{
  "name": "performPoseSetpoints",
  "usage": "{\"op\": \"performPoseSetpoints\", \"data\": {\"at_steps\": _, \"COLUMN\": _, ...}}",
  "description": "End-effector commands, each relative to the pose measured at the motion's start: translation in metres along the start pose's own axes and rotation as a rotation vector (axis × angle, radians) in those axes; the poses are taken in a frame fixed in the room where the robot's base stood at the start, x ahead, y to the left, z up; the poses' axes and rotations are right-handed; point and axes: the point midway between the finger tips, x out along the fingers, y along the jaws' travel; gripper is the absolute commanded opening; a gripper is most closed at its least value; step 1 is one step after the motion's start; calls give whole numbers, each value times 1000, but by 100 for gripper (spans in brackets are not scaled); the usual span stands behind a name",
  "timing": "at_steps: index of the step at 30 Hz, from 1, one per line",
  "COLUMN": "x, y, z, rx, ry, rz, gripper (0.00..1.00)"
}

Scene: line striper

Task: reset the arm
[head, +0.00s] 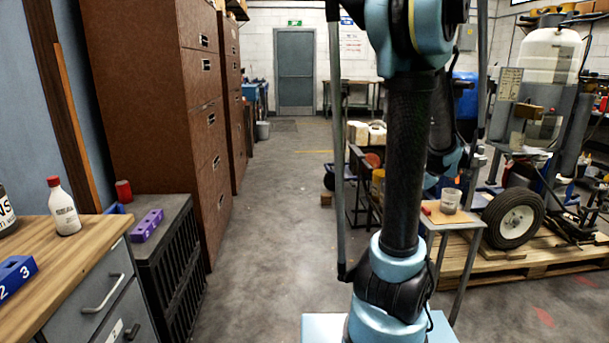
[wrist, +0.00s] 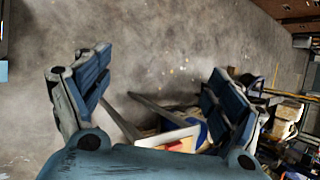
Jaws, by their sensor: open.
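A wooden-topped workbench (head: 95,243) stands at left with a white bottle (head: 63,207). A black crate (head: 168,262) and brown cabinets (head: 150,90) stand beside it. At right are a small table (head: 455,222) with a cup (head: 450,201) and a wheeled machine (head: 513,218). The middle floor is clear.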

Motion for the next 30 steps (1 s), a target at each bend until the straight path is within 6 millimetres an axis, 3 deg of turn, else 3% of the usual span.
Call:
{"op": "performPoseSetpoints", "data": {"at_steps": 1, "x": 3, "y": 8, "z": 16, "rx": -59, "ry": 6, "rz": 28, "gripper": 86}}
{"op": "performPoseSetpoints", "data": {"at_steps": 6, "x": 7, "y": 37, "z": 55, "rx": -259, "ry": 31, "rz": 115, "gripper": 86}}
{"op": "performPoseSetpoints", "data": {"at_steps": 15, "x": 10, "y": 96, "z": 106, "rx": -625, "ry": 62, "rz": 262, "gripper": 86}}
{"op": "performPoseSetpoints", "data": {"at_steps": 24, "x": 8, "y": 159, "z": 132, "rx": -1003, "ry": 79, "rz": 402, "gripper": 86}}
{"op": "performPoseSetpoints", "data": {"at_steps": 30, "x": 7, "y": 199, "z": 137, "rx": -1257, "ry": 86, "rz": 492, "gripper": 86}}
